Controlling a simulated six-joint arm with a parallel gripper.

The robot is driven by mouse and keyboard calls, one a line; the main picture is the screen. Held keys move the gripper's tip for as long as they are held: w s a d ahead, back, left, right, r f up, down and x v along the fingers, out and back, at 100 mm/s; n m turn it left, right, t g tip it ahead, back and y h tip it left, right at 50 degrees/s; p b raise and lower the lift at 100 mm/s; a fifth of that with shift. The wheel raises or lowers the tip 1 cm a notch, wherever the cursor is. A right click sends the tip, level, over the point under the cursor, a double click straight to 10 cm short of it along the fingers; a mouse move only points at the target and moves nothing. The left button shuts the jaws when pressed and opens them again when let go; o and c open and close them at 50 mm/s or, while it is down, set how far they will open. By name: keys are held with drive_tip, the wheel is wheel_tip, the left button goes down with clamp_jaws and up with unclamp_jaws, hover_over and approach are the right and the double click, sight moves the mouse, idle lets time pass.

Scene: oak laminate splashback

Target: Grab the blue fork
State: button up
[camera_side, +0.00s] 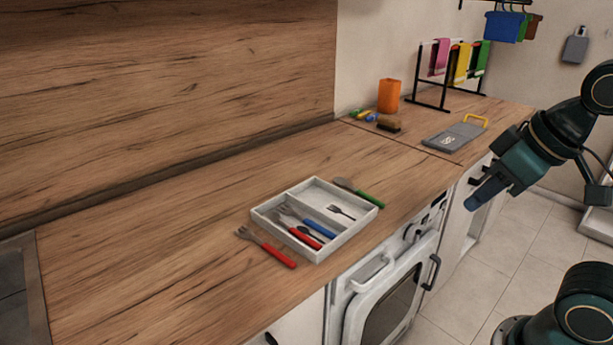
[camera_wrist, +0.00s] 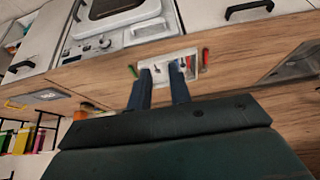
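The blue fork (camera_side: 319,230) lies in the left compartment of a white cutlery tray (camera_side: 262,216), its blue handle toward the front right. Its prongs are crowded among other metal heads and hard to separate. Red-handled cutlery (camera_side: 303,238) lies right beside it. My gripper (camera_side: 474,202) hangs in the air to the right of the tray, beyond the counter's front edge, well apart from the fork. In the wrist view my gripper (camera_wrist: 162,78) shows two fingers apart with nothing between them. The tray (camera_wrist: 181,55) shows beyond the fingertips; the blue fork cannot be made out there.
A red fork (camera_side: 265,247) lies left of the tray, and a green-handled utensil (camera_side: 360,193) lies along its right side. A small dark fork (camera_side: 341,211) is in the right compartment. An orange cup (camera_side: 389,96) and drying rack (camera_side: 442,78) stand at the back. The left counter is clear.

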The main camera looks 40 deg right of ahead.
drive_tip(key=w+r+g, duration=0.1)
drive_tip(key=w+r, duration=0.3)
drive_tip(key=w, duration=0.4)
drive_tip(key=g, duration=0.5)
hover_over(300, 215)
wheel_tip(300, 215, down, 11)
drive_tip(key=shift+s+n, duration=0.2)
drive_tip(key=shift+n, duration=0.2)
drive_tip(key=shift+f, duration=0.15)
drive_tip(key=shift+f, duration=4.25)
drive_tip(key=shift+w+f, duration=0.15)
drive_tip(key=shift+f, duration=2.4)
